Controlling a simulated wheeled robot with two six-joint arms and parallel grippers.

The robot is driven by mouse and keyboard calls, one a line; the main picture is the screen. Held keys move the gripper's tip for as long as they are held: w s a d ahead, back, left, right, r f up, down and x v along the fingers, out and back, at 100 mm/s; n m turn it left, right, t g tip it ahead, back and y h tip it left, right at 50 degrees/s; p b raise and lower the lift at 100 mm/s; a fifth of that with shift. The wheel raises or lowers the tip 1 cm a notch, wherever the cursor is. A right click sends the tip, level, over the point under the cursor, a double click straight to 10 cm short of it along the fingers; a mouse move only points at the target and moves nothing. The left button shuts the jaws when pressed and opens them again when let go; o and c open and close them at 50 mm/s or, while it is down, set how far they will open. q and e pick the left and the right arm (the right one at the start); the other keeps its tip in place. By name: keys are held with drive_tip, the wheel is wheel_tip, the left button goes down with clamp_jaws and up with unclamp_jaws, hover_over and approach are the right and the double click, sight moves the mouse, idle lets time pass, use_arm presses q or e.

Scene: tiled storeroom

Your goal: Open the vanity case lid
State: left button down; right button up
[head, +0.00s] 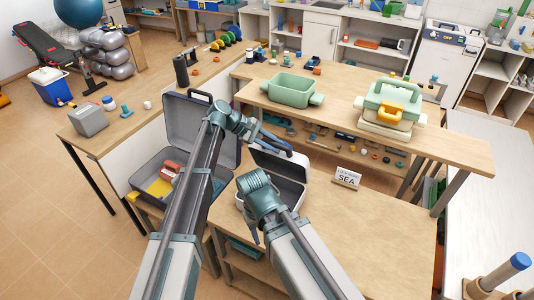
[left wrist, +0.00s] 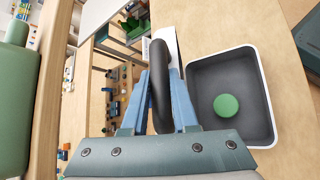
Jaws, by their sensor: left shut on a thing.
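The vanity case (head: 300,190) is a small white case with a dark grey inside, on the wooden table. Its lid (head: 283,161) stands raised from the base. In the left wrist view the open base (left wrist: 262,90) holds a round green thing (left wrist: 226,105). My left gripper (head: 286,148) is at the raised lid. In the left wrist view its blue fingers (left wrist: 160,80) are shut on the black handle (left wrist: 159,95). My right arm stands in front of the case and hides part of it; its fingers do not show clearly.
A larger grey case (head: 203,118) stands open at left with red and yellow things inside. A "SEA" sign (head: 347,178) stands right of the vanity case. A green bin (head: 291,90) and a green case (head: 391,103) sit on the raised shelf behind. The table's front right is clear.

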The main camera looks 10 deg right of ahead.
use_arm(q)
drive_tip(key=w+d, duration=0.1)
drive_tip(key=w, duration=0.1)
drive_tip(key=w+d+r, duration=0.1)
drive_tip(key=shift+w+d+p, duration=0.3)
drive_tip(key=shift+w, duration=0.05)
drive_tip(key=shift+w+d, duration=0.8)
drive_tip(key=shift+w, duration=0.2)
drive_tip(key=c, duration=0.7)
unclamp_jaws()
drive_tip(key=shift+a+r, duration=0.1)
